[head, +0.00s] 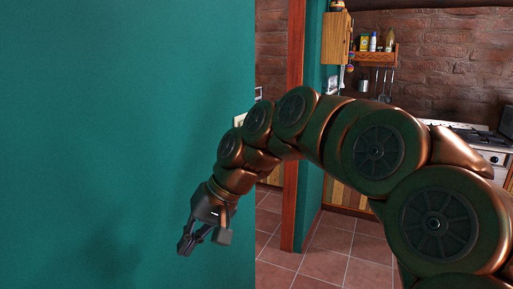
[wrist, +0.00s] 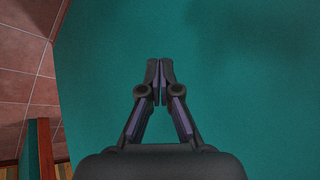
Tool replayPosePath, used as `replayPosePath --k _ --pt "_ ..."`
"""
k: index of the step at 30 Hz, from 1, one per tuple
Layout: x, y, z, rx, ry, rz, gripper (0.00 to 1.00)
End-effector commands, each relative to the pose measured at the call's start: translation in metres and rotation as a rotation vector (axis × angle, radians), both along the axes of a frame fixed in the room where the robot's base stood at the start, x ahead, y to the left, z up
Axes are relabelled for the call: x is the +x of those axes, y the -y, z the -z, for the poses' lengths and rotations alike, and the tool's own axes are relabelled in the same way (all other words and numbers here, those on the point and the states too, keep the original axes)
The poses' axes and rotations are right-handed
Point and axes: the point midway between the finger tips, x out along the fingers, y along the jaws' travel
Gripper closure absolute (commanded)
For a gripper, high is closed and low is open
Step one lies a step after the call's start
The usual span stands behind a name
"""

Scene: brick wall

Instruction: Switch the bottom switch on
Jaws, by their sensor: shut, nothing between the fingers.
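My gripper (head: 186,245) hangs at the end of my arm in front of the teal wall (head: 110,110), pointing down and to the left. In the wrist view my gripper (wrist: 160,65) is shut, its fingertips together with nothing between them, against a background of plain teal wall (wrist: 250,90). I see no switch that I can make out in either view. A small pale thing (head: 239,119) shows at the wall's right edge, partly behind my arm; I cannot tell what it is.
A reddish wooden post (head: 294,60) stands at a doorway right of the wall. Beyond it are a tiled floor (head: 335,255), a brick wall (head: 440,50), a shelf with jars (head: 375,52) and a stove (head: 490,150). The floor tiles (wrist: 25,60) also show in the wrist view.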

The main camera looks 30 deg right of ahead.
Motion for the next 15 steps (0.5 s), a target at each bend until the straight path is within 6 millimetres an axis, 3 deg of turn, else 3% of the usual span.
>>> replayPosePath --k 3,8,15 --pt "0.043 0.032 -0.029 0.118 0.064 0.102 1.0" --pt "0.088 0.092 -0.065 0.267 0.143 0.25 1.0" --pt "0.127 0.219 -0.098 0.458 0.266 0.503 1.0"
